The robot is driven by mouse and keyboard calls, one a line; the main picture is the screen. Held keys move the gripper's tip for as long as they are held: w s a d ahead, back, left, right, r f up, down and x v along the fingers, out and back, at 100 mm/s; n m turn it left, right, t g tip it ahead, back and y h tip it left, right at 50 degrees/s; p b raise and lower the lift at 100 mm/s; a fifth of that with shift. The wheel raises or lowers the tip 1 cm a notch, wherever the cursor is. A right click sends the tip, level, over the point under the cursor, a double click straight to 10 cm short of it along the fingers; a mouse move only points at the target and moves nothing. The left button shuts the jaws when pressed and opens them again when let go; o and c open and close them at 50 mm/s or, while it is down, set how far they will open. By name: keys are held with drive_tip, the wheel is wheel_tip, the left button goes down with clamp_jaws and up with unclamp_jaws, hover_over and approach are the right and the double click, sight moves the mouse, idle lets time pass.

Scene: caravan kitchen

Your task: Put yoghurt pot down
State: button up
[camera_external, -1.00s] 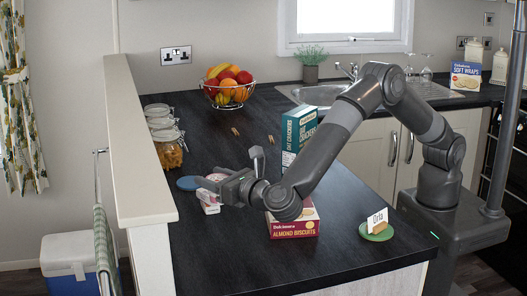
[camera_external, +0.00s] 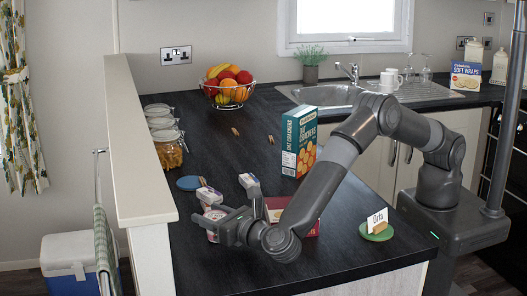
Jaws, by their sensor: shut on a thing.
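My gripper (camera_external: 229,190) reaches low over the near left part of the dark worktop. It is shut on the yoghurt pot (camera_external: 213,214), a small white and pink pot at the gripper's left side. The gripper partly hides the pot. I cannot tell whether the pot's base touches the worktop (camera_external: 200,262).
A red almond biscuits box (camera_external: 309,229) stands behind my arm, mostly hidden. An oat crackers box (camera_external: 290,150) is upright farther back. A green disc with a name card (camera_external: 377,231) is at right. The front-left worktop is clear.

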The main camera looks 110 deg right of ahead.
drive_tip(key=shift+f, duration=0.1)
drive_tip(key=o, duration=1)
drive_tip(key=shift+o, duration=0.2)
